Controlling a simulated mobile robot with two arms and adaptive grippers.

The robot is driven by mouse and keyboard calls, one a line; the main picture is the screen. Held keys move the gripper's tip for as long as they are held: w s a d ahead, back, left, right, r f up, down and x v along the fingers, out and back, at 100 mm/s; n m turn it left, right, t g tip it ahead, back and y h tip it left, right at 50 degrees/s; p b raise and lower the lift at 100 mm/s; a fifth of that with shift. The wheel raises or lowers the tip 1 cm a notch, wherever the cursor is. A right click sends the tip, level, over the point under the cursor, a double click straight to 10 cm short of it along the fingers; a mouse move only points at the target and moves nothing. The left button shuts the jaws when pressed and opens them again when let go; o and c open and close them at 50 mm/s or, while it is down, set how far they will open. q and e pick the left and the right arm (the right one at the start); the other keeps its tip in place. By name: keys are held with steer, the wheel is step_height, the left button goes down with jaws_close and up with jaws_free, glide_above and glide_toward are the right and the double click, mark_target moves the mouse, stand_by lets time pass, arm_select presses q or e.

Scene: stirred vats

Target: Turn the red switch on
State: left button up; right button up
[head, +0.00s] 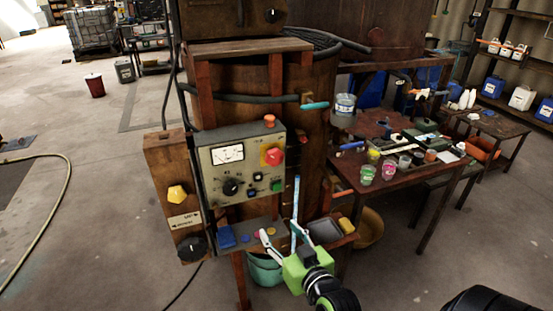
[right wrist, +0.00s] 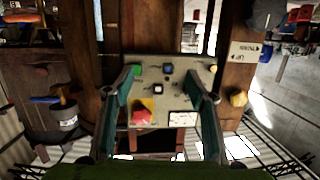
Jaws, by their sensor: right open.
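The red switch (head: 273,156) is a red knob on the right side of a grey control panel (head: 215,190). In the right wrist view, where the panel appears turned over, the red switch (right wrist: 142,116) shows between the fingers, closer to the left one, with yellow beside it. My right gripper (head: 281,207) has a green body and two pale fingers spread apart. It is open and empty, in front of and below the panel, apart from the switch. In the right wrist view the open fingers (right wrist: 162,75) frame the panel. My left gripper is not in view.
The panel also has a dial meter (head: 228,154), a black knob (head: 231,187) and an orange button (head: 269,120). A side box carries a yellow knob (head: 177,193). A small shelf below holds a dark tray (head: 325,231). A table (head: 425,180) with paint cups stands right.

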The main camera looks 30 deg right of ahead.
steer(key=t+h, duration=0.1)
steer(key=t, duration=0.1)
glide_toward(276, 160)
steer(key=v, duration=0.5)
steer(key=p+x, duration=0.4)
steer(key=x, duration=0.8)
steer(key=shift+a+r+p, duration=0.1)
steer(key=shift+r+p, duration=0.05)
steer(key=shift+p, duration=0.2)
steer(key=shift+w+d+h, duration=0.25)
steer(key=shift+w+h, duration=0.05)
steer(key=shift+w, duration=0.5)
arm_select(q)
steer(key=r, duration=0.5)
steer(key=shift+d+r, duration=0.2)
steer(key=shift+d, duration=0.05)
arm_select(e)
steer(key=c, duration=1.1)
